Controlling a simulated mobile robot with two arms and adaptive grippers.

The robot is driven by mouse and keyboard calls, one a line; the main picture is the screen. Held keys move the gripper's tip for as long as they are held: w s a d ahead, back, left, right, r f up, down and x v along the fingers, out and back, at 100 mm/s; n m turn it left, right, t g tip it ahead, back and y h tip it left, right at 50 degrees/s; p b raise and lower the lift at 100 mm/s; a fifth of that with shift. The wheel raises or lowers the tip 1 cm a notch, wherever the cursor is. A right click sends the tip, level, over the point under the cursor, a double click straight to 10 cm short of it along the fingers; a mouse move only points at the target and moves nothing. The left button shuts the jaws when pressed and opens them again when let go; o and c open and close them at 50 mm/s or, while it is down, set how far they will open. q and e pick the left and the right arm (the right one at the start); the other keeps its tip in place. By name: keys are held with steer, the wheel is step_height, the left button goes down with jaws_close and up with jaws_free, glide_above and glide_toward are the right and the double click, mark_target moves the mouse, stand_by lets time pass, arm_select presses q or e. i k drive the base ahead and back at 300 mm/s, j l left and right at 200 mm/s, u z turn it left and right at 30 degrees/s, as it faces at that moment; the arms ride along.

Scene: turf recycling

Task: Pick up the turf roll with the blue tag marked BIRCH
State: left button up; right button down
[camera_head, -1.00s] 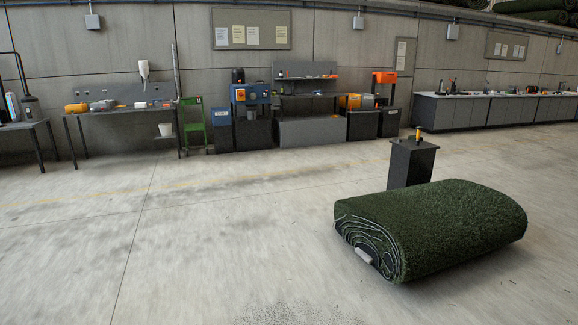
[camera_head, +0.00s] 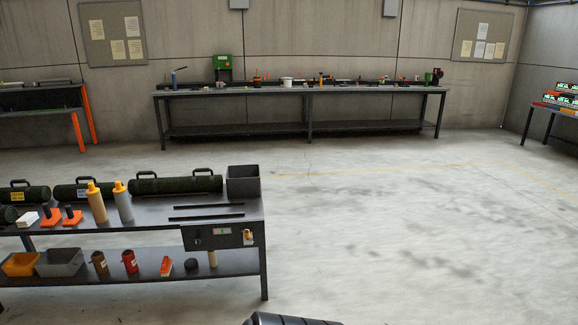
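Several dark green turf rolls with black handles lie in a row along the back of the near workbench, at the left. One roll (camera_head: 66,192) carries a small tag (camera_head: 82,193) that looks blue and white; its lettering is too small to read. The roll to its left (camera_head: 36,193) has a yellow tag. The longer roll to its right (camera_head: 175,185) shows no tag. Bottles partly hide the middle roll. Neither of my grippers shows; only a dark ribbed part, perhaps mine, enters at the bottom edge.
The near workbench (camera_head: 225,218) also holds two bottles (camera_head: 108,203), orange-based tools (camera_head: 62,217) and a grey bin (camera_head: 242,183). Its lower shelf holds bins and cans. A long bench (camera_head: 300,90) stands at the back wall. The floor at the right is clear.

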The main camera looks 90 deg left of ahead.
mark_target(77, 191)
steer(key=u, duration=4.1)
steer(key=i, duration=0.35)
steer(key=j+u, duration=0.05)
